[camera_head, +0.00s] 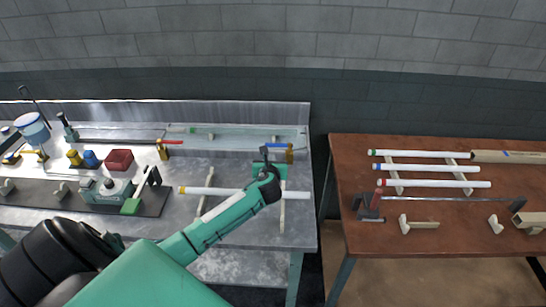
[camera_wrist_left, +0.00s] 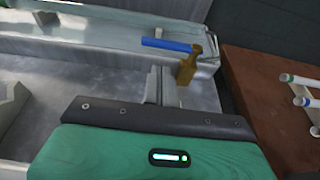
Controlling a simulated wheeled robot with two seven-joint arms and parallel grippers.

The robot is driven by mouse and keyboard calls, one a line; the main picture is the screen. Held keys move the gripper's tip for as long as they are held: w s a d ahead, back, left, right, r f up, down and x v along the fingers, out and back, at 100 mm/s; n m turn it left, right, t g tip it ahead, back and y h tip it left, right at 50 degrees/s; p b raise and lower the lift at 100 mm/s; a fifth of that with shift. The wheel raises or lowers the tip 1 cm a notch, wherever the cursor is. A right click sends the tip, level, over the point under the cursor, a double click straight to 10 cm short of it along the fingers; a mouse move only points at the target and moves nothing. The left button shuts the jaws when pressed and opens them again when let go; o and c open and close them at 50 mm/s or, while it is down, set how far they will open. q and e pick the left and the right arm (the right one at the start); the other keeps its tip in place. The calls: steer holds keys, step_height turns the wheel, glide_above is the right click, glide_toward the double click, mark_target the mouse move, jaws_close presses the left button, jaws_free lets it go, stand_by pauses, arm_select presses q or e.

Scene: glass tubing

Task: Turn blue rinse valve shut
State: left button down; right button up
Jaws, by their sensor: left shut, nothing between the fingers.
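The blue rinse valve has a blue lever handle (camera_head: 275,145) and a brass body (camera_head: 290,154) at the right front of the sink trough. The handle points left from the body, roughly along the trough edge. In the left wrist view the handle (camera_wrist_left: 166,45) and brass body (camera_wrist_left: 188,67) are both clear. My left gripper (camera_head: 265,154) is shut and empty, just in front of the handle and left of the brass body. Its fingertips (camera_wrist_left: 157,72) show below the handle; whether they touch the valve, I cannot tell. My right gripper is not in view.
A white tube with yellow end (camera_head: 203,191) lies on supports under my left forearm. A red-handled valve (camera_head: 172,142) is at the trough's left. The trough (camera_head: 230,142) lies behind. A brown table (camera_head: 460,240) with several tubes stands right, across a gap.

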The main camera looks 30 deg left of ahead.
arm_select(q)
steer(key=b+v, duration=0.1)
steer(key=v, duration=0.6)
steer(key=shift+s+f, duration=0.2)
steer(key=shift+s, duration=0.1)
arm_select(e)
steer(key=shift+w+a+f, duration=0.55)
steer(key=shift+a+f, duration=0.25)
